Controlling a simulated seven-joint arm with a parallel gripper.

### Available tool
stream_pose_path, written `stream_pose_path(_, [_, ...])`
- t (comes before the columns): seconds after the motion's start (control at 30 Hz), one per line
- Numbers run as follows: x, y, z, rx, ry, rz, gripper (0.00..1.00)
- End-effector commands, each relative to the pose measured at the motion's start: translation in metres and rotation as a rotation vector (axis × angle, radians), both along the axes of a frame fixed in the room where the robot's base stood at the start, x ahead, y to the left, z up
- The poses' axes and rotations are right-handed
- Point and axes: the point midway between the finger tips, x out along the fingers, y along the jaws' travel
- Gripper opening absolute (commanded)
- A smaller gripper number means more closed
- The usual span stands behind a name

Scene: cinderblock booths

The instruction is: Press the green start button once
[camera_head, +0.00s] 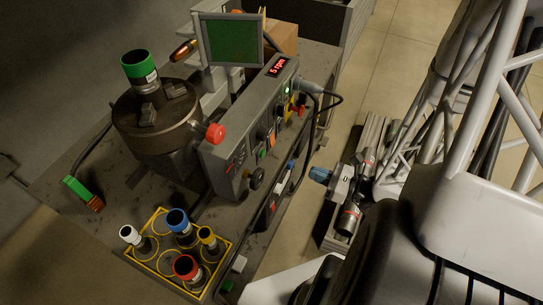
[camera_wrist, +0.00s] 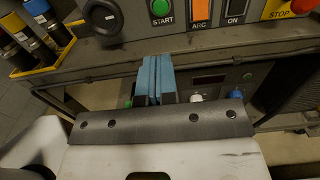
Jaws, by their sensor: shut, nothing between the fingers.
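The green start button (camera_wrist: 161,7) shows at the top of the wrist view, above a "START" label on a grey control panel (camera_wrist: 130,20). In the head view the panel is a long grey box (camera_head: 222,165), with the button small on its side (camera_head: 262,154). My gripper (camera_wrist: 155,62) is shut and empty, its blue finger pads together. In the wrist view the fingertips appear just below the START label. In the head view my gripper (camera_head: 321,174) is to the right of the panel, apart from it.
An orange ARC switch (camera_wrist: 201,12), an ON switch (camera_wrist: 235,10) and a red stop button (camera_wrist: 303,5) are right of the start button. A black ring-shaped knob (camera_wrist: 103,16) is left. A yellow rack (camera_head: 222,248) holds several capped cylinders. A table edge with cables lies between gripper and panel.

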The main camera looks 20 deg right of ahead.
Motion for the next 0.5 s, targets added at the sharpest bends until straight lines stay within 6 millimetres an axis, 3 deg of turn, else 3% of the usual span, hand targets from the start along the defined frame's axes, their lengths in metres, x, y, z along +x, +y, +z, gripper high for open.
stream_pose_path(0.5, [0.0089,0.0089,0.0001,-0.001,0.000,0.002,0.00])
